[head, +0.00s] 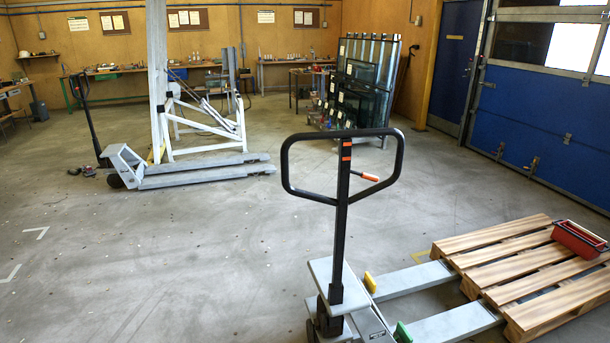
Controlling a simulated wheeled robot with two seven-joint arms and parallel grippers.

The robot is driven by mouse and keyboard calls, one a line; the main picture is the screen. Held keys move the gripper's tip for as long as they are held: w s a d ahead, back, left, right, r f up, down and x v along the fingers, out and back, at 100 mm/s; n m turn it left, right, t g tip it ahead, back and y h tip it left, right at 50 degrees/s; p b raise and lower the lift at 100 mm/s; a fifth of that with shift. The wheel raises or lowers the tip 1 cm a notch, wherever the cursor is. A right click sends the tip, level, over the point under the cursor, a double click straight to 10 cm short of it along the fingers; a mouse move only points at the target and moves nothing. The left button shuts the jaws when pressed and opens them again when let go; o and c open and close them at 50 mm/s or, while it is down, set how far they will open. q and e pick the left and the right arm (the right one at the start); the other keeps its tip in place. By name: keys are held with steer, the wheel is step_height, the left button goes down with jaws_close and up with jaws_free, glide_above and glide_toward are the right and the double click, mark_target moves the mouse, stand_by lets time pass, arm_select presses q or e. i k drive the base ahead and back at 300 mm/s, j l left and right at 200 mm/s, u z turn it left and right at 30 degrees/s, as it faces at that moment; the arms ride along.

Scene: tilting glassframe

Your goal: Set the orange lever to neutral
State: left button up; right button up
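The orange-tipped lever (370,177) sticks out to the right from the black handle (341,215) of the near pallet jack, just below the top of its loop. The lever slopes slightly down to the right. Orange marks (346,150) show on the handle at the loop's centre. The handle stands upright above the jack's grey body (335,285). Neither of my grippers shows in the head view, and nothing touches the lever.
The jack's forks (415,278) reach under a wooden pallet (500,255) with a red container (579,239) on it. A second pallet jack (190,172) stands at the back left by a white frame (205,125). A glass rack (365,80) stands behind. The left floor is mostly clear.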

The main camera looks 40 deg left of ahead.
mark_target(364, 175)
steer(key=u, duration=0.95)
